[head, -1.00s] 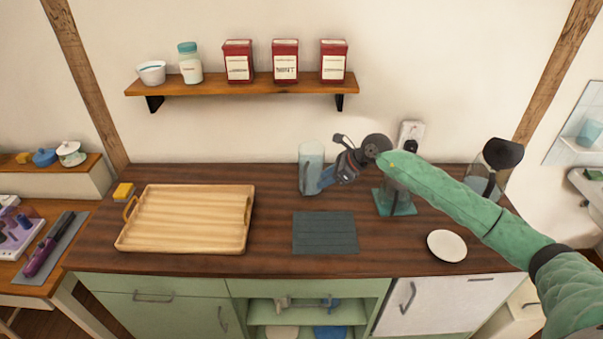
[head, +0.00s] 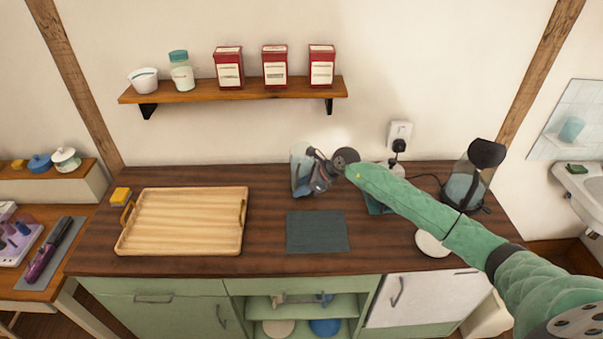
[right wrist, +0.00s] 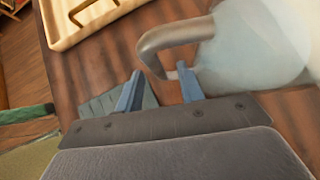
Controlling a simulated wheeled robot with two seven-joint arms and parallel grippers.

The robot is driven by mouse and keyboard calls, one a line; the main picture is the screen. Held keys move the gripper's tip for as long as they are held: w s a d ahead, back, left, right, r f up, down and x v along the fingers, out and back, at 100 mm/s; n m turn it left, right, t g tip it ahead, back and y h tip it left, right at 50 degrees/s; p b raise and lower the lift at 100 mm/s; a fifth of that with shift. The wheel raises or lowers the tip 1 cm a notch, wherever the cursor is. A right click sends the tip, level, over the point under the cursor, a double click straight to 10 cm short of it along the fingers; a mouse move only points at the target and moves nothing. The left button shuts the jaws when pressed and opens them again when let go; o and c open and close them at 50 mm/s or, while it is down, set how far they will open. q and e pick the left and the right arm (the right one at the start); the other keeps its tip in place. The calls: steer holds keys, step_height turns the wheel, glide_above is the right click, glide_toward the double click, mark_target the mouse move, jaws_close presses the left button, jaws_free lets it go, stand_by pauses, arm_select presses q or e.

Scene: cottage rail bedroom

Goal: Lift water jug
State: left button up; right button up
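The water jug (head: 299,164), a pale, see-through vessel, stands upright on the dark wooden counter, behind the dark mat. My right gripper (head: 319,180) is at the jug's right front side and partly covers it. In the right wrist view the jug (right wrist: 262,40) fills the upper right, and its grey curved handle (right wrist: 170,38) reaches toward the gap between my blue fingertips. The right gripper (right wrist: 158,84) is open, its fingers apart on either side of the handle's end. I cannot tell whether they touch it. My left gripper is not in view.
A wooden tray (head: 127,240) lies left on the counter (head: 265,215). A dark mat (head: 318,232) lies in front of the jug. A glass appliance with a black lid (head: 472,180) stands right. A white plate (head: 428,246) is partly under my arm. A shelf (head: 240,92) hangs above.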

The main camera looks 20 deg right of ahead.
steer(key=shift+f, duration=0.1)
jaws_close()
stand_by(1.3)
steer(key=shift+w, duration=0.1)
